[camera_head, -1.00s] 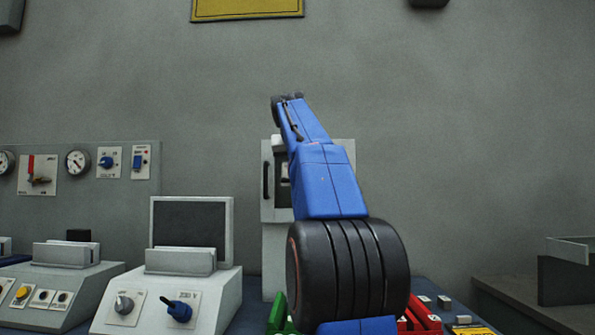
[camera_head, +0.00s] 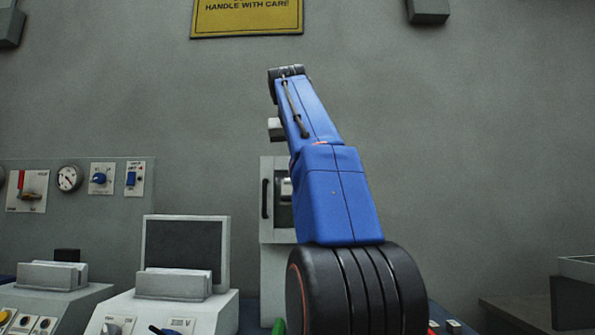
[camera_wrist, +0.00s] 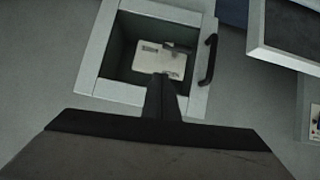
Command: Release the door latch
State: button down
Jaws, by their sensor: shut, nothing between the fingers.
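A pale cabinet with a framed door (camera_head: 265,235) stands against the wall, partly hidden behind my blue arm in the head view. Its black bar handle (camera_head: 265,198) is on the left there. In the wrist view the door frame (camera_wrist: 98,50) surrounds a dark opening or window, with a pale plate (camera_wrist: 150,60) behind it. The black handle (camera_wrist: 208,60) is at the frame's right edge. My gripper (camera_wrist: 162,80) is shut and empty, its dark fingers overlapping the lower frame in the picture. Contact is unclear. I cannot clearly pick out the latch.
A white console with a dark screen (camera_head: 183,245) stands left of the cabinet; its screen (camera_wrist: 290,30) shows upper right in the wrist view. A wall panel (camera_head: 80,225) with a gauge and switches is farther left. The wall right of my arm is mostly bare.

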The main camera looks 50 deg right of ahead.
jog(key=shift+v, duration=1.7)
jog(key=shift+f, duration=0.1)
